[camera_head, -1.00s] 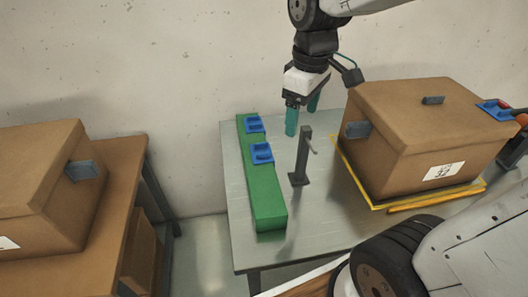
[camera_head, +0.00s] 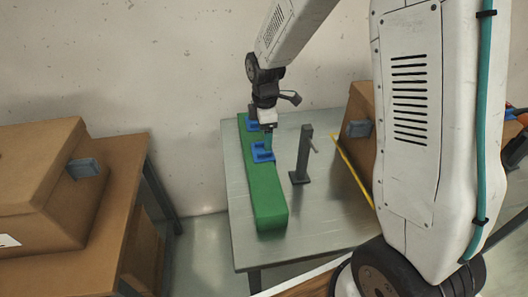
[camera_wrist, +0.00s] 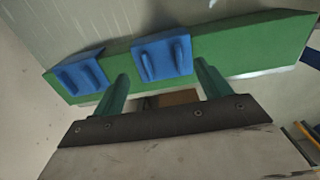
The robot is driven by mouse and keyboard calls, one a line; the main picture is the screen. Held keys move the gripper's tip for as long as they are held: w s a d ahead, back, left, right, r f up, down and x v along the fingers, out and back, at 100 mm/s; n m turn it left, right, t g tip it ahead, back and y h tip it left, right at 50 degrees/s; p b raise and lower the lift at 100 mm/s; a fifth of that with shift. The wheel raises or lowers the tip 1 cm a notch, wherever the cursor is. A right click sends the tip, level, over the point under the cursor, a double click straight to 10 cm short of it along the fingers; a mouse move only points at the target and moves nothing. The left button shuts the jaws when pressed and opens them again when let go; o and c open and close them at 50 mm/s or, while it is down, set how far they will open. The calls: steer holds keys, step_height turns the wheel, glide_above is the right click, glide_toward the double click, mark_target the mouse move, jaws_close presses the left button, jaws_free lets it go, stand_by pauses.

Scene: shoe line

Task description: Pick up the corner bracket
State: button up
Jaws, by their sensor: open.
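Two blue corner brackets sit on a long green block. The nearer bracket (camera_head: 263,154) and the farther bracket (camera_head: 252,125) show in the head view, the farther one partly hidden by my gripper. In the wrist view one bracket (camera_wrist: 163,57) lies ahead of the space between my fingers, and the other bracket (camera_wrist: 82,73) is to the left. My gripper (camera_head: 268,135) is over the block, close to the nearer bracket. In the wrist view my gripper (camera_wrist: 163,84) is open and empty, its teal fingers apart. Contact with a bracket cannot be told.
The green block (camera_head: 267,200) lies along the left of a metal table (camera_head: 330,233). A carton (camera_head: 361,102) is farther right, mostly behind my arm. Another carton (camera_head: 40,180) stands on a left table.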

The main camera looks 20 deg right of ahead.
mark_target(263, 155)
steer(key=shift+s+a+f, duration=0.15)
steer(key=shift+f, duration=1.75)
steer(key=c, duration=1.1)
steer(key=shift+r, duration=0.1)
